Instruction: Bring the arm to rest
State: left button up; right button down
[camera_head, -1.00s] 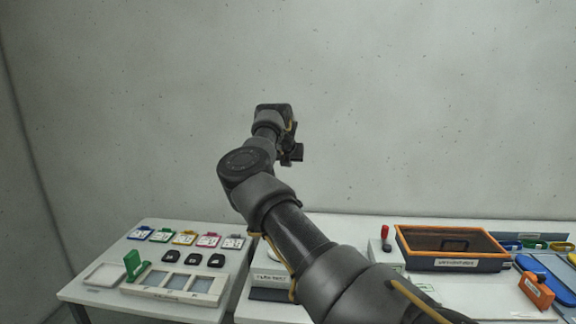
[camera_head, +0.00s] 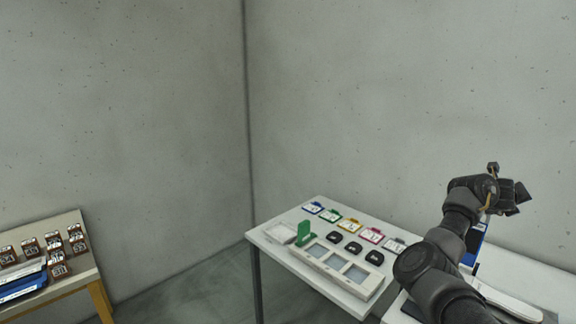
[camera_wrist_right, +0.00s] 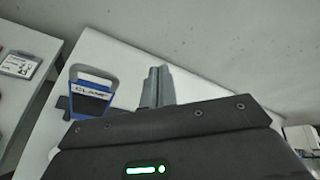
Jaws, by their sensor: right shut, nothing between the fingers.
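My right arm (camera_head: 445,255) comes in from the lower right of the head view, raised over the right table. Its right gripper (camera_head: 518,196) is in the air in front of the wall, small and dark there. In the right wrist view the two grey fingers of the right gripper (camera_wrist_right: 158,86) lie side by side, shut, with nothing between them. My left gripper is in neither view.
A white table (camera_head: 268,232) holds several coloured tags, black pieces and a framed tray (camera_head: 315,262). A blue item labelled CLAMP (camera_wrist_right: 92,92) stands near the right gripper in the wrist view. Another table (camera_head: 75,222) with brown boxes stands at far left.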

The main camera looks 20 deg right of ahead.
jog(key=s+a+f+n+t+y, duration=0.1)
jog(key=a+f+n+t+y, duration=0.2)
jog(key=a+f+n, duration=0.9)
jog(key=a+f+n+t+y, duration=0.3)
jog(key=a+f+n, duration=0.6)
jog(key=a+n, duration=0.65)
jog(key=s+a+f+n+g+y, duration=0.1)
jog(key=s+a+f+n+y, duration=0.1)
jog(key=s+a+f+n, duration=0.4)
jog(key=s+a+f+n+g+y, duration=0.1)
jog(key=s+a+f+n+y, duration=0.1)
jog(key=s+a+f, duration=0.45)
jog(key=s+a+f+n+g+y, duration=0.25)
jog(key=s+a+n+g, duration=0.35)
jog(key=s+a, duration=1)
jog(key=s+f+n+b, duration=0.2)
jog(key=s+f, duration=0.1)
jog(key=f, duration=2.5)
jog(key=s+d+f+b, duration=0.1)
jog(key=s+d+f, duration=0.1)
jog(key=s+f, duration=0.6)
jog(key=s+d+f+g+b, duration=0.1)
jog(key=s+f, duration=0.7)
jog(key=f, duration=0.1)
jog(key=shift+s+d+f+g, duration=0.15)
jog(key=shift+s+d+g, duration=0.15)
jog(key=shift+s+d, duration=0.1)
